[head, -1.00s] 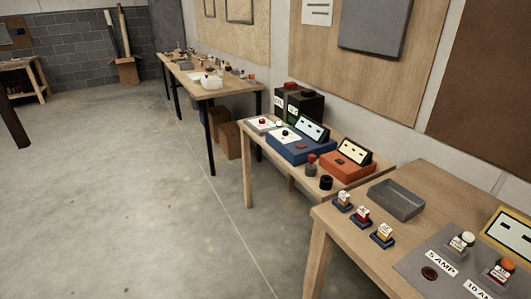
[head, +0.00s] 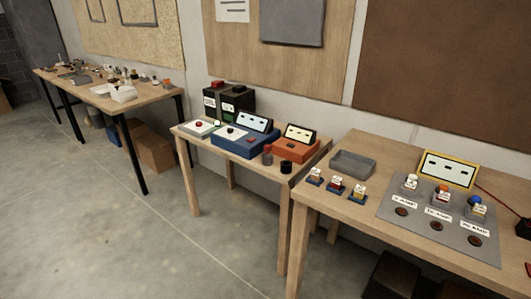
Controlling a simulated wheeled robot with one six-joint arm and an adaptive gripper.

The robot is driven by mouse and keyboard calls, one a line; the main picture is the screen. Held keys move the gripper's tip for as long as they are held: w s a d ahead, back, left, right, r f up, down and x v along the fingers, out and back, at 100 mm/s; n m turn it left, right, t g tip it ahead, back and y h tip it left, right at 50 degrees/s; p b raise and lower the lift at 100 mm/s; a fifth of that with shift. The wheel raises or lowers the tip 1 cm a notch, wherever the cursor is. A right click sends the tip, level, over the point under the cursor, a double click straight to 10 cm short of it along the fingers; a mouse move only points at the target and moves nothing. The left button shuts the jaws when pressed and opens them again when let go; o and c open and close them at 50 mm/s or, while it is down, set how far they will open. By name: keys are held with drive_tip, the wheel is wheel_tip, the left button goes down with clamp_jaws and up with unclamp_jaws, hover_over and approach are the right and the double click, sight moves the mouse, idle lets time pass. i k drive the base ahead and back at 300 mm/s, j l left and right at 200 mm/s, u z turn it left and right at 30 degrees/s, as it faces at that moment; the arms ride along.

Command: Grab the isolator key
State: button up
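No thing is clearly recognisable as the isolator key at this size. A red part (head: 217,112) sits on top of the black battery-like box (head: 238,101) at the back of that table. A red knob (head: 198,124) shows on a flat white-topped panel at its left end. I cannot tell which of these, if any, is the key. My gripper is not in view.
A blue box (head: 245,143) and an orange box (head: 293,150) with tilted displays stand on the middle table. The right table (head: 336,207) holds a grey tray (head: 353,163), small fuse-like pieces and a labelled grey board (head: 451,248). Concrete floor (head: 130,245) is open in front.

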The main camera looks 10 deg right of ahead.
sight(267, 148)
drive_tip(key=i+j+u, duration=0.35)
drive_tip(key=i, duration=0.2)
drive_tip(key=i+u, duration=0.35)
drive_tip(key=i, duration=0.2)
